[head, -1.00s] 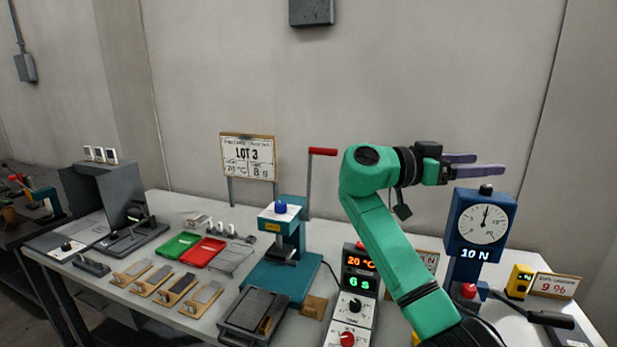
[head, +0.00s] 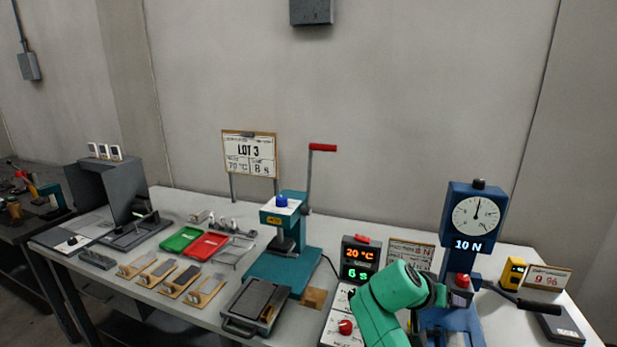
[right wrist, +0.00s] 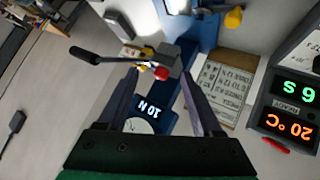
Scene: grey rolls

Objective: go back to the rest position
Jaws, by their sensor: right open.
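My right arm (head: 392,295) is green and comes in from the bottom of the head view, low in front of the controller and the blue gauge stand. Between and beyond the fingers are the red knob (right wrist: 162,73) and the gauge's 10 N display (right wrist: 148,106). Nothing is held between the fingers. My left gripper is in neither view.
The blue gauge stand (head: 476,215) stands close to the arm. The controller (head: 359,262) reads 20 °C and 6 s. A teal press (head: 283,235) with a red-handled lever, green (head: 180,240) and red (head: 207,246) trays and several sample boards lie left.

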